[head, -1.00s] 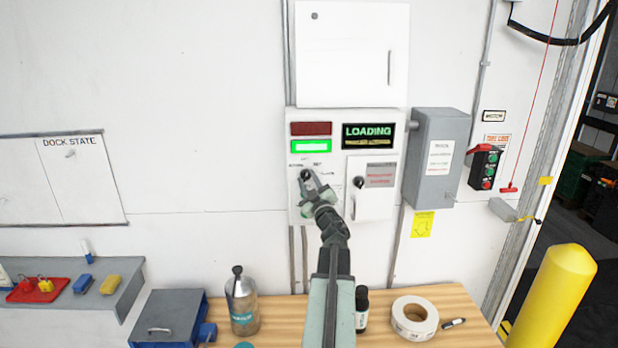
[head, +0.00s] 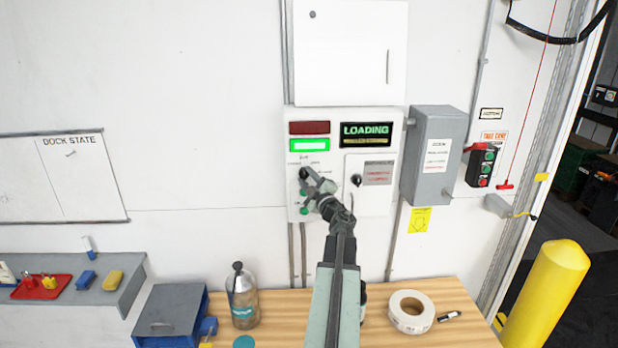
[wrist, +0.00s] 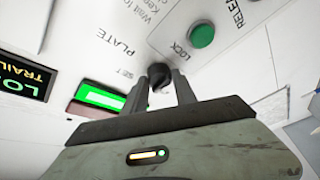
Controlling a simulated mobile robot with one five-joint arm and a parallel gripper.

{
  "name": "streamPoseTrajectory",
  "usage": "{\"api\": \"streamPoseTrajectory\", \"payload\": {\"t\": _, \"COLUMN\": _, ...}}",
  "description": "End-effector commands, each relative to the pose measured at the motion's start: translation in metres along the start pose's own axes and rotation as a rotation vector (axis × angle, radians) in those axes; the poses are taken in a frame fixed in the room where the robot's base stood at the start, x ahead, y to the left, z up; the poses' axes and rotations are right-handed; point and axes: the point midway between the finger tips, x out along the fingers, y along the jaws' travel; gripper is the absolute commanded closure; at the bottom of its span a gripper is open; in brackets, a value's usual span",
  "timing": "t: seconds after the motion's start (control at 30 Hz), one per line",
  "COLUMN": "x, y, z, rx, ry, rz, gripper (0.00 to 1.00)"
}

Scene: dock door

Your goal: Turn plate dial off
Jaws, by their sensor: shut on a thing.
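The plate dial (wrist: 158,72) is a small black knob on the white control panel (head: 333,183), beside the word PLATE in the wrist view. My gripper (wrist: 163,82) has its two fingers on either side of the knob and is shut on it. In the head view my gripper (head: 306,182) is at the panel's left part and hides most of the dial, so its pointer direction cannot be read there. A green LOCK button (wrist: 202,36) is close to the dial in the wrist view.
Above the dial are a lit green lamp (head: 309,145), a dark red lamp (head: 309,127) and a LOADING display (head: 366,134). A second black knob (head: 356,180) is on a small door to the right. A grey box (head: 432,155) is further right. A wooden bench (head: 280,305) is below.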

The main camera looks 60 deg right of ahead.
Motion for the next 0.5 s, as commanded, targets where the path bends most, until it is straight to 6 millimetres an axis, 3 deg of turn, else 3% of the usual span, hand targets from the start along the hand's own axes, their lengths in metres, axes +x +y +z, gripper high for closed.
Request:
{"api": "streamPoseTrajectory", "payload": {"t": 0.17, "x": -0.0001, "y": -0.0025, "z": -0.0027, "rx": -0.002, "ry": 0.007, "rz": -0.005, "gripper": 1.0}}
{"api": "streamPoseTrajectory", "payload": {"t": 0.2, "x": -0.0001, "y": -0.0025, "z": -0.0027, "rx": -0.002, "ry": 0.007, "rz": -0.005, "gripper": 0.64}}
{"api": "streamPoseTrajectory", "payload": {"t": 0.27, "x": -0.0001, "y": -0.0025, "z": -0.0025, "rx": -0.002, "ry": 0.006, "rz": -0.004, "gripper": 0.47}}
{"api": "streamPoseTrajectory", "payload": {"t": 0.5, "x": -0.0001, "y": -0.0013, "z": -0.0012, "rx": -0.001, "ry": 0.003, "rz": -0.002, "gripper": 0.46}}
